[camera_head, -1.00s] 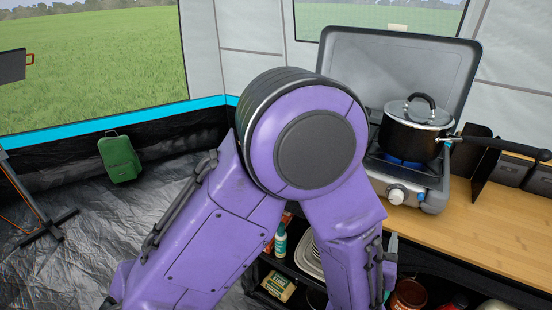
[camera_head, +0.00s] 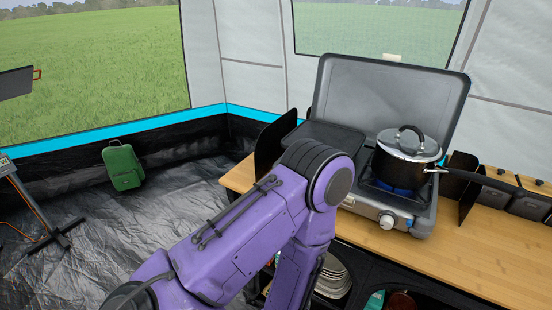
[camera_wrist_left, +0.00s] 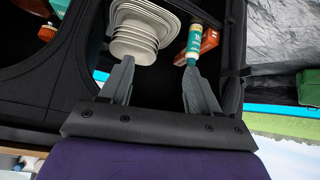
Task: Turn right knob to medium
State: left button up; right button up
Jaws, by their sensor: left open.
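The camping stove (camera_head: 422,212) stands on the wooden counter with its grey lid raised. Its right knob (camera_head: 387,221) is pale and sits on the front panel below the pot. Its exact setting is too small to read. A black pot (camera_head: 398,165) with a lid stands on the right burner, with a blue flame glow under it. My left arm covers part of the stove's left front. My left gripper (camera_wrist_left: 156,72) is open and empty in the left wrist view, facing the shelf under the counter, away from the knob. It is hidden in the head view.
Stacked plates and bowls (camera_wrist_left: 145,35) and a green-and-white bottle (camera_wrist_left: 194,45) are on the shelf beyond my left fingers. The pot's handle (camera_head: 485,180) reaches right over the counter. Dark containers (camera_head: 530,207) stand at right. The counter (camera_head: 440,258) in front of the stove is clear.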

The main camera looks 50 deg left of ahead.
pick_arm(q)
jog(key=shift+g, duration=0.8)
jog(key=s, duration=0.1)
jog(key=s+a+f, duration=0.1)
jog(key=s, duration=0.1)
jog(key=s+p, duration=0.1)
jog(key=shift+s+a+f, duration=0.3)
jog(key=shift+s+a, duration=0.1)
jog(key=s+a+f+g, duration=0.2)
jog(key=s+f, duration=0.1)
jog(key=s, duration=0.5)
jog(key=shift+a+f+n+g, duration=0.15)
jog(key=shift+a+n+g, duration=0.15)
